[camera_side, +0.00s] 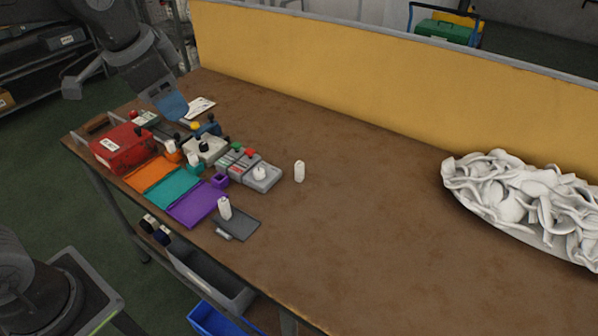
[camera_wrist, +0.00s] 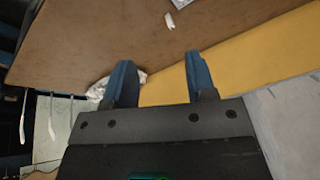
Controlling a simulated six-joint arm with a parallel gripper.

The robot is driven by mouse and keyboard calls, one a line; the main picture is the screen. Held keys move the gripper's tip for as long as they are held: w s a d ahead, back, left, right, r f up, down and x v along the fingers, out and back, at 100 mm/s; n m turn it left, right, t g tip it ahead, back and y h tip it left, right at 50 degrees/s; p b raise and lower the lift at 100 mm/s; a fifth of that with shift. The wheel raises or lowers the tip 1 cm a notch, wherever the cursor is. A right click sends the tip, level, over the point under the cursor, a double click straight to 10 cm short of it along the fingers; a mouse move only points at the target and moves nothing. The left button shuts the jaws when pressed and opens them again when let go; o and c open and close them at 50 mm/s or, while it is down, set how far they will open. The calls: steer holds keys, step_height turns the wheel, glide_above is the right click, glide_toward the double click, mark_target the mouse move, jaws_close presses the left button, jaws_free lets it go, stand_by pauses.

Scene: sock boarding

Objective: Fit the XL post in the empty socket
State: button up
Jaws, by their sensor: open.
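Two white posts stand on the right side of the fixtures in the side view: one post (camera_side: 299,172) on bare bench and another (camera_side: 224,209) on a dark grey mat (camera_side: 242,226). I cannot read their sizes, so which is XL is unclear. A small purple socket (camera_side: 219,182) looks empty. White posts (camera_side: 171,149) and (camera_side: 194,160) stand at the orange and teal sockets. My gripper, with blue fingers apart and nothing between them, shows in the wrist view (camera_wrist: 159,60). In the side view it is at the upper left (camera_side: 170,104), away from the posts.
A red box (camera_side: 123,147), coloured mats and grey fixture blocks (camera_side: 205,148) crowd the bench's left end. A white card (camera_side: 200,107) lies behind them. A yellow partition (camera_side: 360,75) runs along the back. A heap of white socks (camera_side: 530,200) lies at right; mid-bench is clear.

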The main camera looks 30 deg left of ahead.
steer(key=w+d+f+m+g, duration=0.15)
steer(key=w+m, duration=0.25)
steer(key=w, duration=0.7)
steer(key=m+g, duration=0.3)
steer(key=m, duration=0.6)
glide_above(301, 164)
step_height(301, 164, down, 16)
steer(key=f, duration=0.9)
steer(key=shift+s+d, duration=0.15)
steer(key=shift+d, duration=0.1)
steer(key=shift+a+f, duration=0.2)
steer(key=shift+f, duration=2.7)
jaws_close()
steer(key=shift+r, duration=0.15)
